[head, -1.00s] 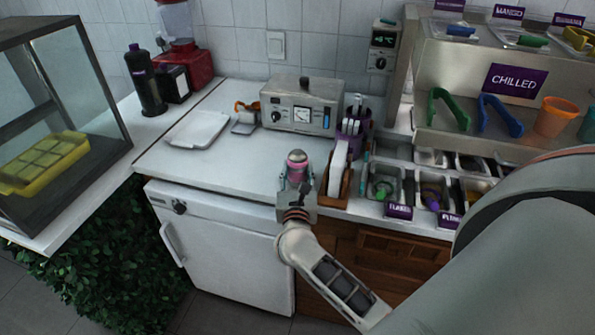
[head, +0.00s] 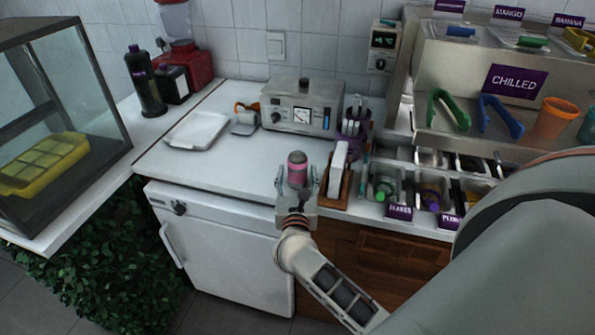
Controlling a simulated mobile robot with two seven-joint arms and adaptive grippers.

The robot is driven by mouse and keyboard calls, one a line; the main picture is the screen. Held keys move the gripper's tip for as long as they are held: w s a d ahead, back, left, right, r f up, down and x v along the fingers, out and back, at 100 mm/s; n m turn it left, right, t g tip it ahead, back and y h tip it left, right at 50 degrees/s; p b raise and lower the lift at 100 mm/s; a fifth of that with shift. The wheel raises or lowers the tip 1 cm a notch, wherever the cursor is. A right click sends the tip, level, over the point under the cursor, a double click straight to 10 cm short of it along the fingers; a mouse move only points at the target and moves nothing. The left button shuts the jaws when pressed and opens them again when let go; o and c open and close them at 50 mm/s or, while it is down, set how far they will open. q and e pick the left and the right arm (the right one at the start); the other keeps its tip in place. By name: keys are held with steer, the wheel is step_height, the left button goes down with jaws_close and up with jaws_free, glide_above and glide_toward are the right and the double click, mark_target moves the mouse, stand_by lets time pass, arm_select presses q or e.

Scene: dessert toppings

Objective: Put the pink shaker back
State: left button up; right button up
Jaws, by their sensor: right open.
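The pink shaker (head: 297,168) stands upright near the front edge of the white counter, just left of a wooden holder. It has a pink body and a dark cap. My right gripper (head: 297,185) is open, with its two fingers on either side of the shaker's lower part. I cannot tell whether the fingers touch it. The shaker's base is hidden by the gripper. My left gripper is not in view.
The wooden holder (head: 331,198) with white paper stands close to the right of the gripper. A steel appliance (head: 290,112) and white tray (head: 197,129) are further back. Topping bins (head: 384,186) sit to the right. The counter's middle (head: 225,160) is clear.

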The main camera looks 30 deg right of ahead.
steer(key=s+a+r+n+t+y+b, duration=0.15)
steer(key=s+a+n+t+y, duration=0.35)
steer(key=s+a+n, duration=0.7)
steer(key=a+f+n+y, duration=0.5)
steer(key=a+n+y, duration=0.15)
steer(key=n, duration=1.05)
steer(key=s+d+f+n+g+y, duration=0.1)
steer(key=s+f+n+g, duration=0.3)
steer(key=f+n, duration=0.5)
steer(key=s+d+f+n+g, duration=0.1)
steer(key=s+f+n+g, duration=0.4)
steer(key=s+f+n, duration=0.2)
step_height(320, 180, down, 4)
steer(key=shift+d+n+y, duration=0.15)
steer(key=shift+n+y, duration=0.2)
steer(key=shift+n, duration=0.85)
